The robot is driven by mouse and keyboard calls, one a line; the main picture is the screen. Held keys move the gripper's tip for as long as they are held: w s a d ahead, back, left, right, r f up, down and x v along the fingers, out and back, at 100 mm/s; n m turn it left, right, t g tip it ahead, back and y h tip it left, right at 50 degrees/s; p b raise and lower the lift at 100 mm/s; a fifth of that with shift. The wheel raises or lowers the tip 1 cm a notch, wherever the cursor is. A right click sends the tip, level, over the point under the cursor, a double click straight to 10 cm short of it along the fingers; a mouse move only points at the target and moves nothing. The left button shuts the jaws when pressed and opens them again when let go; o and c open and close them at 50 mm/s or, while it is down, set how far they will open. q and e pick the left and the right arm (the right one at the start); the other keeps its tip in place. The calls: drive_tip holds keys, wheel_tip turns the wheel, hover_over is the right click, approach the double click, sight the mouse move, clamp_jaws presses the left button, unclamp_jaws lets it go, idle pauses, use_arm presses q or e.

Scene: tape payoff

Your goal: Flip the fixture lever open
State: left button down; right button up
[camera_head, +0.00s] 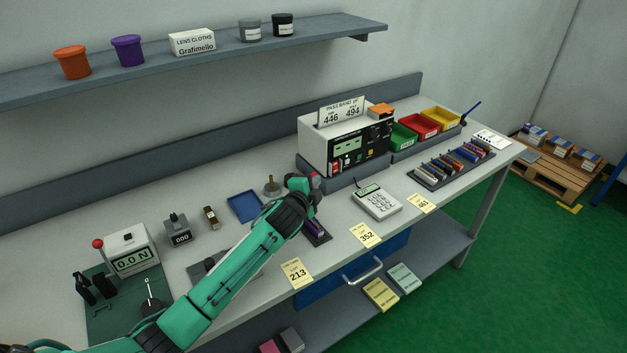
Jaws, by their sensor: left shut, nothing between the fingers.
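My left arm reaches in from the lower left across the bench. My left gripper (313,192) is shut and empty, over the middle of the bench; its fingertips are small and partly hidden by the wrist. Just below it is a dark fixture base with a purple part (316,227), partly covered by my arm. A small red piece (314,177) shows beside the gripper; I cannot tell whether it is the lever's end or whether the gripper touches it. The lever's position is not clear. My right gripper is not in view.
A white instrument (346,145) stands behind, with green, red and yellow bins (423,122) to its right. A calculator (376,202) lies right of the gripper, a blue tray (244,207) to its left. A force gauge (131,254) stands at the left. Yellow cards (297,272) line the front edge.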

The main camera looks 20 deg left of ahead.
use_arm(q)
drive_tip(key=shift+w+a, duration=0.1)
drive_tip(key=shift+w, duration=0.05)
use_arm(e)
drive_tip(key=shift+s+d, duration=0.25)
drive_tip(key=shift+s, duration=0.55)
use_arm(q)
drive_tip(key=shift+f, duration=0.1)
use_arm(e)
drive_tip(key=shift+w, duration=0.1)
